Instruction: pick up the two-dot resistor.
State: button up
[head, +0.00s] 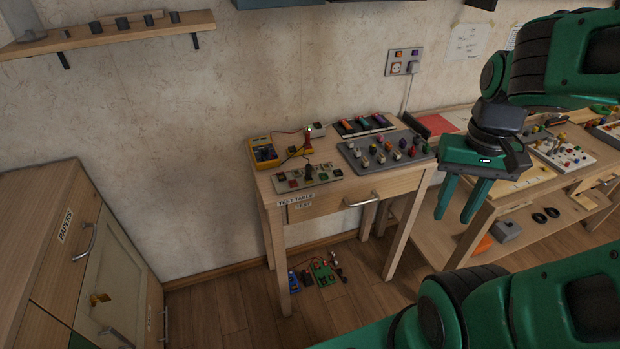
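A grey tray (357,160) on the test table (300,208) holds several small coloured parts on pegs. Any dots on these parts are too small to make out, so I cannot tell which one is the two-dot resistor. My gripper (453,218) points down, with its two green fingers apart and nothing between them. In the picture it is to the right of the test table and lower than the tray.
A yellow meter (264,152) and a small board with slots (308,178) share the test table. A workbench (520,180) with more parts stands at the right. A cabinet (120,285) stands at the left. A green circuit board (323,272) lies under the table.

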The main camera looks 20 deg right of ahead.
aim_at(381, 158)
jog(key=u, duration=0.25)
jog(key=k, duration=0.55)
jog(key=u, duration=0.55)
jog(key=k, duration=0.75)
jog(key=z, duration=0.15)
jog(key=i, duration=0.7)
jog(key=z, duration=0.65)
jog(key=i, duration=1.05)
jog(key=u, duration=0.45)
